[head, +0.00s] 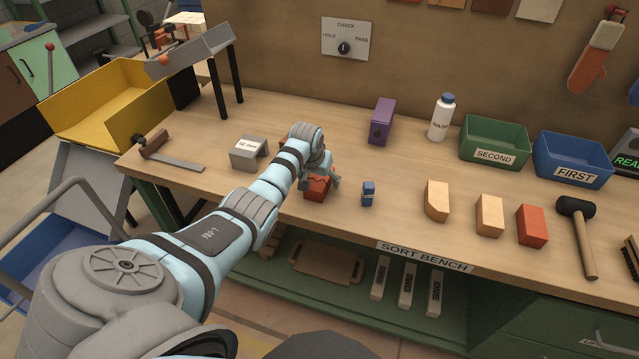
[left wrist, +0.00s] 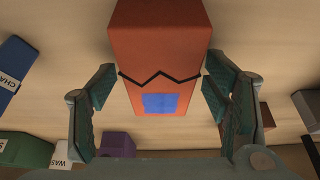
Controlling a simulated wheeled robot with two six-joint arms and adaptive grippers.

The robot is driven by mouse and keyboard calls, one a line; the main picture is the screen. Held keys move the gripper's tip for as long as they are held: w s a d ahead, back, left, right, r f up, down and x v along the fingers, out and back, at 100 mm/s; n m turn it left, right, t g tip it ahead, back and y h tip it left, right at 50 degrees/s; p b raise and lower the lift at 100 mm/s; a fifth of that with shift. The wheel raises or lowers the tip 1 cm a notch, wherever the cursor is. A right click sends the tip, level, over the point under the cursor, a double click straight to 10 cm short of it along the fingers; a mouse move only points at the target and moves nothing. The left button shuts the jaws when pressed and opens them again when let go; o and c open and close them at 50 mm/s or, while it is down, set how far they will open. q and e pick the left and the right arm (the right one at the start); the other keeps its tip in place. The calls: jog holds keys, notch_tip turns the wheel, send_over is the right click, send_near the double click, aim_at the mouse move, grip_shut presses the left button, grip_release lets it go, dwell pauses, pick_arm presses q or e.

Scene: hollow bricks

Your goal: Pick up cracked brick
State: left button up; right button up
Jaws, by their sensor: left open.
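The cracked brick (head: 316,189) is an orange-red block with a black zigzag line, on the bench toward its front edge. In the left wrist view the cracked brick (left wrist: 160,45) shows large at the top centre, with the zigzag and a blue square on its near face. My left gripper (head: 320,178) is over and beside it in the head view and partly covers it. In the left wrist view my left gripper (left wrist: 160,78) is open, one finger on each side of the brick, with visible gaps. My right gripper is not in view.
A small blue block (head: 368,193) stands close right of the brick. A grey gauge (head: 248,152) lies left, a purple block (head: 381,121) and white bottle (head: 441,117) behind. Several bricks, a mallet (head: 577,225), green bin (head: 494,142) and blue bin (head: 572,160) are right.

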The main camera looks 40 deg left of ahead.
pick_arm(q)
jog(key=shift+f, duration=0.2)
dwell(0.4)
grip_shut()
dwell(0.3)
jog(key=shift+r, duration=0.15)
